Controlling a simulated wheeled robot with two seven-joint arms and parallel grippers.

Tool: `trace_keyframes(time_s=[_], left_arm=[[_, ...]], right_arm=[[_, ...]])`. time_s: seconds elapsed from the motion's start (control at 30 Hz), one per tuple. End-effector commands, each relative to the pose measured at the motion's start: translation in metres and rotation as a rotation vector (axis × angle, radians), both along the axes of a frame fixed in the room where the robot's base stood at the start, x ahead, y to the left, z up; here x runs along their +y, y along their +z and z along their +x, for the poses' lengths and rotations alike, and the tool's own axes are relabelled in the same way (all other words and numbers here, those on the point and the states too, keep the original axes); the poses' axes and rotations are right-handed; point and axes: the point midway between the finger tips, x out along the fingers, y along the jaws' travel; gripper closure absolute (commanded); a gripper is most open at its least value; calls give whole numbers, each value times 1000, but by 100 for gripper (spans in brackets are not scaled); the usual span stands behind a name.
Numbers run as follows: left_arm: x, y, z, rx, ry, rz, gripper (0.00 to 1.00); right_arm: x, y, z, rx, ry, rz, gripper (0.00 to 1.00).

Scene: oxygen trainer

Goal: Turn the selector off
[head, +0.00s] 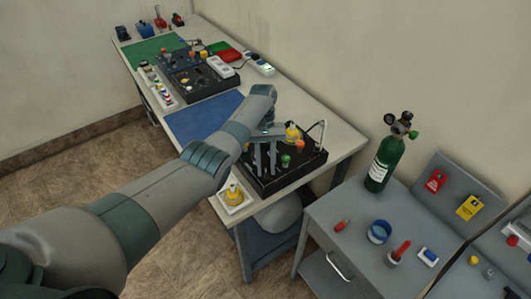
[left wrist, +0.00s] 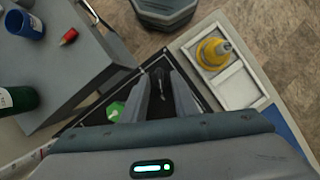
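A black panel (head: 283,181) with several coloured knobs and fittings sits at the near end of the long bench. My left gripper (head: 265,170) points down over the panel's left part, its two fingers apart. In the left wrist view the fingers (left wrist: 158,78) stand on either side of a small dark part with a pale pointer (left wrist: 161,84), which looks like the selector. I cannot tell whether they touch it. A green knob (head: 285,160) is just right of the fingers; it also shows in the left wrist view (left wrist: 115,112). My right gripper is out of view.
A white tray (head: 223,210) with a yellow fitting (head: 234,196) lies beside the panel. A blue mat (head: 195,120) lies beyond. On the grey side table (head: 330,216) stand a green cylinder (head: 384,163) and a blue cup (head: 379,232).

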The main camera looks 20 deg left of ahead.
Motion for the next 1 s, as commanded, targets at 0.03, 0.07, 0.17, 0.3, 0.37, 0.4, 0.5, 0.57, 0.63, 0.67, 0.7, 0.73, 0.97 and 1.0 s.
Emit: trace_keyframes(time_s=[0.03, 0.07, 0.17, 0.3, 0.37, 0.4, 0.5, 0.57, 0.63, 0.67, 0.7, 0.73, 0.97, 1.0], left_arm=[[0, 1, 1, -1, 0, 0, 74], [0, 2, 1, -1, 0, 0, 74], [1, 7, 4, -3, 1, -1, 74], [4, 22, 11, -5, 1, -1, 74], [6, 30, 14, -4, 1, 0, 74], [7, 37, 17, -4, 1, 0, 74], [9, 55, 23, -4, 1, 0, 74], [11, 73, 27, -2, 0, 0, 74], [14, 86, 32, -3, 1, 2, 74], [14, 91, 34, -3, 1, 2, 74], [16, 98, 38, -3, 0, 0, 74], [16, 104, 40, -3, 0, 0, 74], [22, 138, 54, -2, 2, -1, 74], [23, 141, 55, -2, 2, -1, 74]], right_arm=[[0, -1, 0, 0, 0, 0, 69], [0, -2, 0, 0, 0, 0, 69], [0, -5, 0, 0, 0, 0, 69], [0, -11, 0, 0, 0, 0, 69], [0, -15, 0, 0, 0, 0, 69], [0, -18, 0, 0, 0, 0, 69], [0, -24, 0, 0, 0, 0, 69], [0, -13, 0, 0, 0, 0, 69], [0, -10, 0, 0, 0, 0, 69], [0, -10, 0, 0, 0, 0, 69], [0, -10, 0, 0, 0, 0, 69], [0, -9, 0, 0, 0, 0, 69], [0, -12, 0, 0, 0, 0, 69], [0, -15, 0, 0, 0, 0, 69]])
